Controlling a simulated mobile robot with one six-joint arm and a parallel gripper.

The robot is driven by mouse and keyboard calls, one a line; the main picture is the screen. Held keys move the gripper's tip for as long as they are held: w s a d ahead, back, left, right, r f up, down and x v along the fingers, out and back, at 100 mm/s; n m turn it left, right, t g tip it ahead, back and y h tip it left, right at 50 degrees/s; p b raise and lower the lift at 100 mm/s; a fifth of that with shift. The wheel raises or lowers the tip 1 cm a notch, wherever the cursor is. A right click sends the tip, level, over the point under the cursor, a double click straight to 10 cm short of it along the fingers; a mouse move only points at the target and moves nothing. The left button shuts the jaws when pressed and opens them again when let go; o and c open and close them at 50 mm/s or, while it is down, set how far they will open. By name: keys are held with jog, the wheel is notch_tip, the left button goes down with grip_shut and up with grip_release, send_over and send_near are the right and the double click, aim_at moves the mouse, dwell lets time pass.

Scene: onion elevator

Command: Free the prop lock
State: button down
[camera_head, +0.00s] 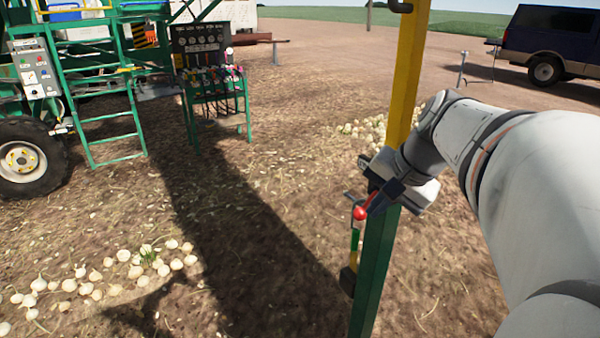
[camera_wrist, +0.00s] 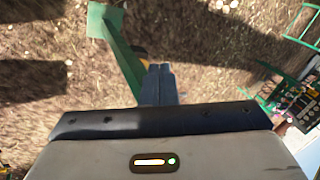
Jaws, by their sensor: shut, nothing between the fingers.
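The prop is an upright post with a yellow upper part (camera_head: 408,70) and a green lower part (camera_head: 376,265). A red ball knob (camera_head: 360,213) on a short red lever shows at the post, about where the yellow meets the green. My gripper (camera_head: 380,202) is right at the lever, its dark blue fingers beside the knob; I cannot tell whether they touch it. In the wrist view my fingers (camera_wrist: 158,72) are together with nothing between them. The green post (camera_wrist: 124,55) runs beyond them to a foot plate (camera_wrist: 98,20). The knob is not visible there, and the lock's inner parts are hidden.
A green machine with a ladder (camera_head: 112,125), a wheel (camera_head: 25,158) and a control stand (camera_head: 210,85) stands at the left. White onions (camera_head: 120,270) lie on the dirt. A dark van (camera_head: 550,45) is far right. The ground around the post is mostly open.

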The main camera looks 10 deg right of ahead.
aim_at(363, 211)
jog(key=w+d+r+m+t+b, duration=0.1)
jog(key=w+d+r+m, duration=0.1)
jog(key=d, duration=0.5)
jog(key=shift+w+d+r+m+t+y, duration=0.3)
jog(key=shift+w+d+r+m, duration=0.1)
jog(key=shift+r+m, duration=0.35)
jog(key=shift+a+f, duration=0.1)
jog(key=p+x, duration=0.1)
jog(key=x, duration=1.3)
jog(key=shift+w+a+p, duration=0.1)
jog(key=shift+p, duration=0.2)
